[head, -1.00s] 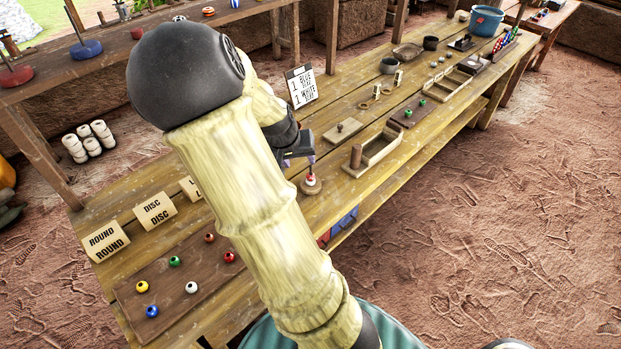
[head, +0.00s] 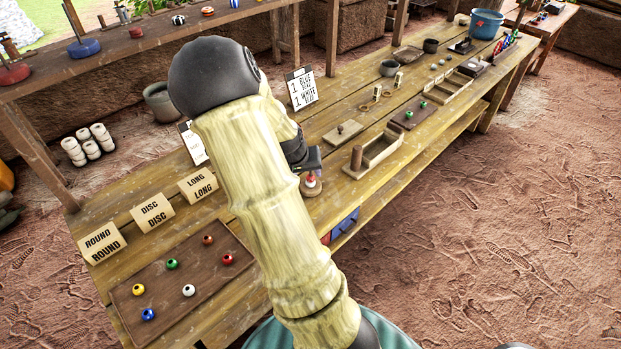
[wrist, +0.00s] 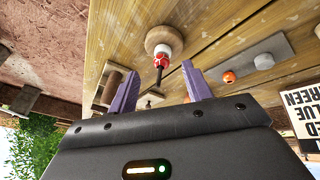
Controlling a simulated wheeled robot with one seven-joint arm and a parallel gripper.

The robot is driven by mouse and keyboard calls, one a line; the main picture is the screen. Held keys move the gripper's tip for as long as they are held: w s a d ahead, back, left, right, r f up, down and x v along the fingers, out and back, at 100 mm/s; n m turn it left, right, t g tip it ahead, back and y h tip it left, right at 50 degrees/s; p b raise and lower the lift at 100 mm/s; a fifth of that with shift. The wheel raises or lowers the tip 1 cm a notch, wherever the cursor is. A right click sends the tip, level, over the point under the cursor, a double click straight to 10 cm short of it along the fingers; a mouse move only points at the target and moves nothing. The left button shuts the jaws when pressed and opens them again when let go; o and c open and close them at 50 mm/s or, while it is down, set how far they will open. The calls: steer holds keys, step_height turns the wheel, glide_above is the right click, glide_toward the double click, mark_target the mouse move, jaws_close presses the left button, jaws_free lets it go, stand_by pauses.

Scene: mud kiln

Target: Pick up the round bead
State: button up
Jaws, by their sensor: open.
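In the head view several round-looking beads lie on a brown board (head: 130,296): yellow (head: 138,289), green (head: 172,264), orange-brown (head: 208,240), red (head: 227,259), white (head: 189,290) and blue (head: 148,314). I cannot tell which one the task means. My gripper (wrist: 160,68) is open and empty, with its purple fingers apart. In the wrist view, a small peg stand (wrist: 164,38) with a round wooden base carries a red and white bead stack (wrist: 161,60). The stack shows between and beyond my fingertips. In the head view my gripper (head: 313,166) is just above this stand, its fingers mostly hidden.
Blocks marked ROUND (head: 102,243), DISC (head: 153,212) and LONG (head: 198,185) stand behind the board. A wooden tray (head: 378,155) lies right of the stand. A card (head: 301,88) stands at the bench's back. My arm hides part of the bench.

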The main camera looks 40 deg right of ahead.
mark_target(310, 177)
steer(key=x, duration=0.5)
steer(key=shift+w+d+r, duration=0.1)
steer(key=shift+w+d, duration=0.2)
steer(key=shift+w, duration=0.05)
steer(key=shift+c, duration=0.4)
steer(key=c, duration=1)
